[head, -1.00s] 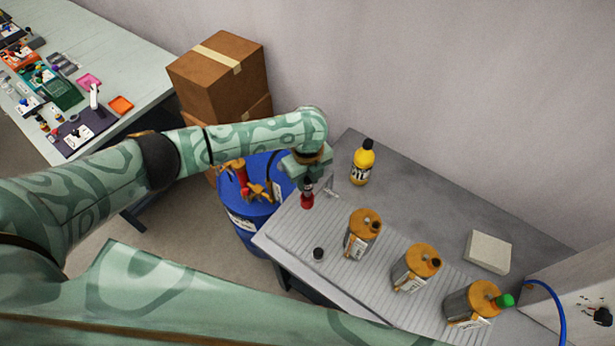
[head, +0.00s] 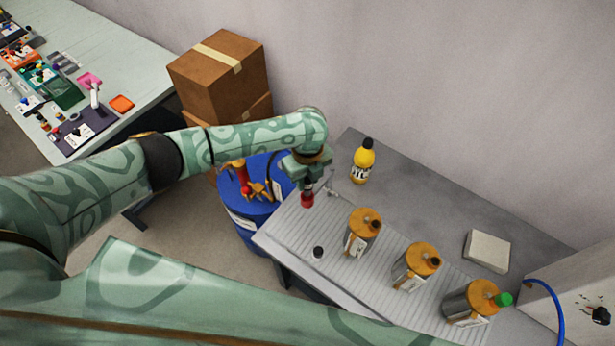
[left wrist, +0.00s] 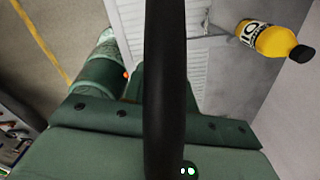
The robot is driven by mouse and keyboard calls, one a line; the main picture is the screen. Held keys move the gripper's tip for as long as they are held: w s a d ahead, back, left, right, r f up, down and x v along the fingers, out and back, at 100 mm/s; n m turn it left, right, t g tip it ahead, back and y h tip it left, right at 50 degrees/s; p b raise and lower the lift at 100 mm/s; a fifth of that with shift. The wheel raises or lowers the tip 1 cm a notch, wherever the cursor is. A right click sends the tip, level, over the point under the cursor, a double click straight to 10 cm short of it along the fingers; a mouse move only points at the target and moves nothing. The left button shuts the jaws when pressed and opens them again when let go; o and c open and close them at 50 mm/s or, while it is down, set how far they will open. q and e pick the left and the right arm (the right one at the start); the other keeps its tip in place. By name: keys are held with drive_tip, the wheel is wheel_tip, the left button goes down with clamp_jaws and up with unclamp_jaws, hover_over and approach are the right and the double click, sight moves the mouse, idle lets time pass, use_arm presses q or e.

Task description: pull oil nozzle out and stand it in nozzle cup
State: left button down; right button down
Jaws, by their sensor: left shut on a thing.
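My left gripper (head: 307,182) is shut on a dark, tube-like thing, likely the oil nozzle, directly above a small red cup (head: 307,200) on the ribbed bench. In the left wrist view, a thick black tube (left wrist: 164,90) runs top to bottom through the middle and hides the grasp. The nozzle's tip is hidden by the gripper and cup, so I cannot tell how deep it sits. The red cup looks like the nozzle cup. My right gripper does not show.
A yellow bottle (head: 362,163) stands behind the gripper. Several orange-topped cans, the nearest one (head: 362,232), stand on the bench to the right. A small black-topped piece (head: 318,252) is near the front edge. A blue drum (head: 247,212) stands left of the bench.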

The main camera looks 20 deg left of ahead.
sight(307, 188)
use_arm(q)
drive_tip(key=shift+f+b, duration=1.4)
drive_tip(key=shift+f, duration=0.75)
drive_tip(key=c, duration=1)
unclamp_jaws()
drive_tip(key=shift+c, duration=0.2)
wheel_tip(307, 188, up, 16)
drive_tip(key=p, duration=0.3)
drive_tip(key=shift+r+p, duration=0.15)
drive_tip(key=shift+p, duration=0.15)
